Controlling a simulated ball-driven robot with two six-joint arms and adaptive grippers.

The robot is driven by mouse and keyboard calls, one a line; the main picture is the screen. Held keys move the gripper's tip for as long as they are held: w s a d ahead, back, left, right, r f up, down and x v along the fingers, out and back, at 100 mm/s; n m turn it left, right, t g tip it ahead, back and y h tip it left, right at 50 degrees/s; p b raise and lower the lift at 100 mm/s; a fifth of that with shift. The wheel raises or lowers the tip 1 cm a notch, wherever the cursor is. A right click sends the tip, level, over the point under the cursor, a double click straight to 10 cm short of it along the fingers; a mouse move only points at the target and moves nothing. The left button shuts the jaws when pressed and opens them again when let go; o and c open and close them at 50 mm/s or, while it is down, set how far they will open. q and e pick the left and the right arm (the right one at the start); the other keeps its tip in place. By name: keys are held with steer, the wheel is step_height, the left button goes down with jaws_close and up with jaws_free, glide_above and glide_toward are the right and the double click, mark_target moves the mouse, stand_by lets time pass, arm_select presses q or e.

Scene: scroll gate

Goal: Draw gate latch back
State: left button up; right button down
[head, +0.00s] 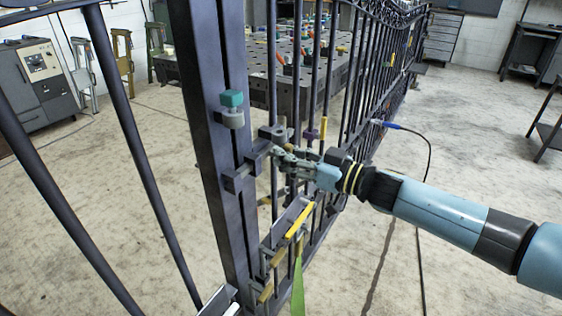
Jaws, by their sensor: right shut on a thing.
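The dark metal gate (372,62) with upright bars runs back to the right from a thick gate post (207,120). The gate latch (240,176) is a dark bar with a block, lying across the post and the gate's edge at mid height. My right gripper (281,157) comes in from the right and is shut at the latch's right end. The gripper's fingers hide part of the latch, so its exact grip is hard to see. My left gripper is not in view.
A teal-topped knob (232,108) sits on the post above the latch. Clamped angle pieces with yellow strips (298,221) and a green strap (298,285) are below my right gripper. A blue-tipped cable (386,125) hangs behind my arm. Concrete floor is open at right.

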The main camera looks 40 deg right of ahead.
steer(key=shift+d, duration=0.25)
steer(key=c, duration=1.2)
jaws_free()
steer(key=shift+a, duration=0.1)
steer(key=shift+c, duration=0.2)
steer(key=v, duration=1.2)
steer(key=shift+f, duration=0.1)
